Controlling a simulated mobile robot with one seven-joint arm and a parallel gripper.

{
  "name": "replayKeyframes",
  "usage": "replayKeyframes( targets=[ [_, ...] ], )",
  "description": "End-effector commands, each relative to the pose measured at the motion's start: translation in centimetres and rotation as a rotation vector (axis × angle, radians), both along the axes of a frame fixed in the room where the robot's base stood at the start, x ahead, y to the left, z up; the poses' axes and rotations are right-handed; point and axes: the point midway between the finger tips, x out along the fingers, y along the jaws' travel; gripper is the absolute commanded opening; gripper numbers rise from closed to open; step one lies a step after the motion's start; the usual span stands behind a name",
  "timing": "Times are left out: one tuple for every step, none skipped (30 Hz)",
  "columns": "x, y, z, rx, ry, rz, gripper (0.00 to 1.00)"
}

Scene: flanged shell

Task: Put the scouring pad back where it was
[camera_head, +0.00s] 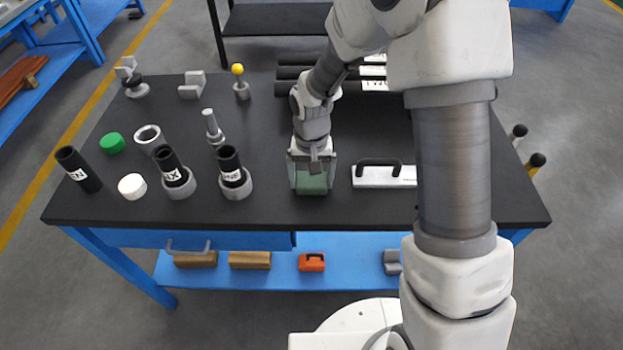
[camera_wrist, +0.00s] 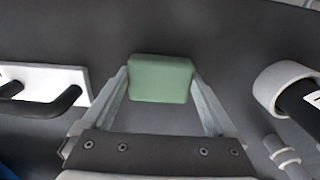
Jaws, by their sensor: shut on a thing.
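The scouring pad (camera_head: 312,183) is a green block between the fingers of my gripper (camera_head: 313,172), near the front of the black table top in the head view. In the wrist view the pad (camera_wrist: 161,78) sits between the two fingertips of my gripper (camera_wrist: 160,85), which is shut on it. Whether the pad touches the table cannot be told. No marked spot for the pad shows in either view.
A white plate with a black handle (camera_head: 384,176) lies close to the right of my gripper. To the left stand black tubes in grey rings (camera_head: 233,182), a white cap (camera_head: 132,187) and a green cap (camera_head: 111,142). The black table (camera_head: 270,210) is bare at its front edge.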

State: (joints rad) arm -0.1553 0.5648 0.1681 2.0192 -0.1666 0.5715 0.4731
Motion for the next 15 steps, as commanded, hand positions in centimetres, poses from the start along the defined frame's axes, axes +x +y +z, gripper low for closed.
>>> replayKeyframes(
  targets=[
    [0.01,0.01,-0.27,0.0,-0.001,0.0,0.48],
    [0.03,0.02,-0.25,0.001,-0.002,0.0,0.48],
    [0.04,0.02,-0.19,0.001,-0.002,0.0,0.48],
    [0.04,0.02,-0.18,0.001,-0.002,0.0,0.48],
    [0.03,0.01,-0.18,0.001,-0.002,0.0,0.48],
    [0.03,0.01,-0.17,0.001,-0.002,0.0,0.48],
    [0.03,0.01,-0.19,0.001,-0.002,0.0,0.48],
    [0.02,0.01,-0.26,0.001,-0.002,0.0,0.48],
    [0.02,0.01,-0.42,0.0,-0.002,0.0,0.48],
    [0.02,0.01,-0.54,0.0,-0.002,0.0,0.48],
    [0.02,0.01,-0.65,0.0,-0.002,0.001,0.48],
    [0.02,0.01,-0.57,0.001,-0.002,0.001,0.96],
    [0.02,0.01,-0.51,0.001,-0.002,0.001,1.0],
    [0.02,0.01,-0.51,0.001,-0.002,0.001,1.0],
    [0.01,0.01,-0.51,0.001,-0.001,0.001,1.0]
  ],
)
